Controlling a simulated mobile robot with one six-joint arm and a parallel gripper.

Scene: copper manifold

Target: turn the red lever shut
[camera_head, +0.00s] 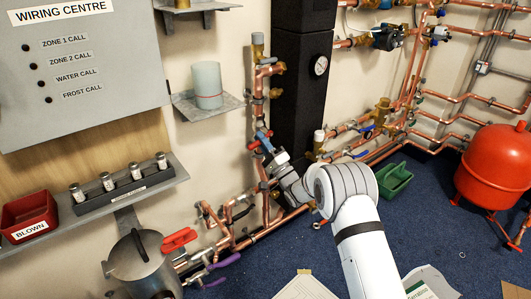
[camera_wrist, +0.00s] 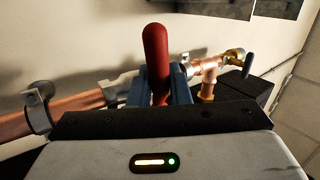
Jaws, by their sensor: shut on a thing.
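The red lever (camera_wrist: 155,45) stands up between the blue fingers of my gripper (camera_wrist: 168,82) in the wrist view. My gripper is shut on it, and the lever's rounded end sticks out past the fingers. The lever's lower part and pivot are hidden behind the gripper body. In the head view, a bit of the red lever (camera_head: 253,145) shows at the blue fingertips of my gripper (camera_head: 266,139), against the upright copper pipe beside the black column.
A second red handle (camera_head: 179,240) and purple handles (camera_head: 222,261) sit lower left. A shelf with a green-grey cup (camera_head: 207,84) is above left of my gripper. A black column (camera_head: 299,85) stands close behind. A green crate (camera_head: 394,180) and red tank (camera_head: 497,170) are right.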

